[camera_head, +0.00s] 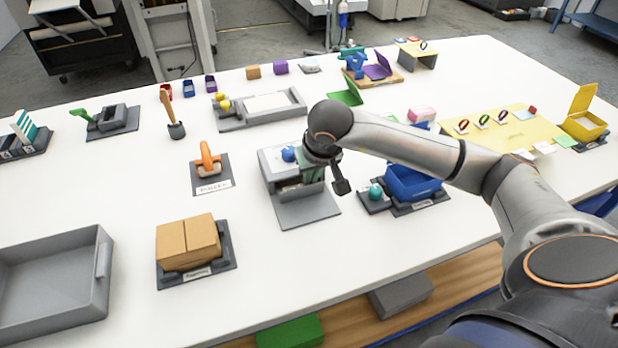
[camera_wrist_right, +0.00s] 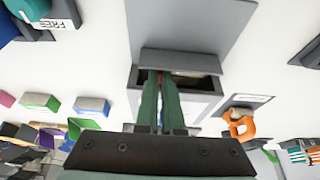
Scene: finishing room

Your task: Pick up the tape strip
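I cannot make out a tape strip for certain in either view. My right gripper (camera_head: 312,176) is over a grey box-shaped station (camera_head: 275,181) with a blue knob on top and a flat grey plate in front. In the right wrist view its two green fingers (camera_wrist_right: 160,78) reach to the dark opening of that station (camera_wrist_right: 185,56). A narrow gap shows between the fingers, with a small reddish spot near the tips. The fingers hide part of the opening. My left gripper is not in view.
A blue bin (camera_head: 413,183) stands close to the right of the station. An orange tool (camera_head: 207,158) on a labelled plate is to its left, and a brown carton (camera_head: 188,243) is at front left. Free white table lies in front of the station.

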